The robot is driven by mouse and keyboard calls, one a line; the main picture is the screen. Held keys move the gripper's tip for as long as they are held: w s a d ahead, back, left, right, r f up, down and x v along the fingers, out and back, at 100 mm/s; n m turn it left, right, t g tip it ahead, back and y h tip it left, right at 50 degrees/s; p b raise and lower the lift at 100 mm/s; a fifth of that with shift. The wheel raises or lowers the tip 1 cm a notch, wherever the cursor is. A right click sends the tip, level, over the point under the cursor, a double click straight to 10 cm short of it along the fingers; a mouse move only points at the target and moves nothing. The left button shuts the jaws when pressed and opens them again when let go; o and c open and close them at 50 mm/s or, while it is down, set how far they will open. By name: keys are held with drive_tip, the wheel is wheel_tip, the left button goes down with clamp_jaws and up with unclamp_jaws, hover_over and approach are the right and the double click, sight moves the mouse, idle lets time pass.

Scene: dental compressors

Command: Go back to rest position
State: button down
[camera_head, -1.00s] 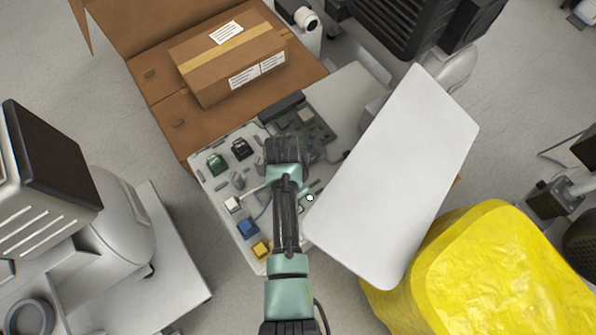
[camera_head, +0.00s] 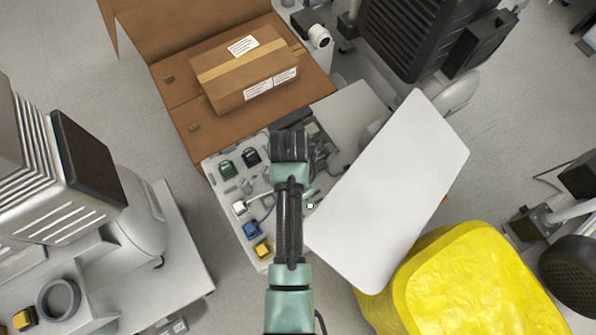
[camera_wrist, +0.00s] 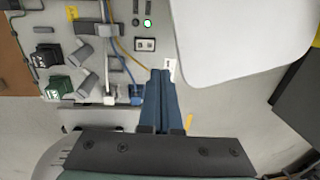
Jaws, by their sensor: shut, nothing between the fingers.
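My gripper (camera_wrist: 160,100) shows in the wrist view with its two blue fingers together and nothing between them. In the head view my arm reaches up over a pale panel (camera_head: 213,172) and hides part of it; the fingertips cannot be made out there. In the wrist view the fingers lie over the panel's edge, beside the blue connector (camera_wrist: 136,94). A green light (camera_wrist: 148,23) is lit on the panel.
A white board (camera_head: 390,190) stands right of my arm. A yellow covered block (camera_head: 465,285) is at lower right. A taped cardboard box (camera_head: 245,75) sits on brown cardboard behind.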

idle(0.4)
drive_tip(key=w+r+m+t, duration=0.7)
drive_tip(key=w+r+t, duration=0.1)
drive_tip(key=w+r, duration=0.85)
drive_tip(key=w+r+m+t+y, duration=0.1)
drive_tip(key=w+r+m+t, duration=0.2)
drive_tip(key=r, duration=0.6)
drive_tip(key=w+r+m+t, duration=0.2)
drive_tip(key=r+m+t, duration=0.1)
drive_tip(key=r, duration=0.6)
drive_tip(key=s+d+r+m+t, duration=0.1)
drive_tip(key=s+r+m+t, duration=0.2)
drive_tip(key=r, duration=0.9)
drive_tip(key=s+r+m+t, duration=0.2)
drive_tip(key=r+m+t, duration=0.25)
drive_tip(key=r, duration=0.85)
drive_tip(key=s+d+r+m+t, duration=0.1)
drive_tip(key=s+r+m+t, duration=0.5)
drive_tip(key=s+r, duration=0.7)
wheel_tip(320, 180, up, 30)
drive_tip(key=n+t+p, duration=0.1)
drive_tip(key=p, duration=2.7)
drive_tip(key=shift+w+f, duration=0.25)
drive_tip(key=shift+w, duration=0.2)
drive_tip(key=shift+a, duration=0.1)
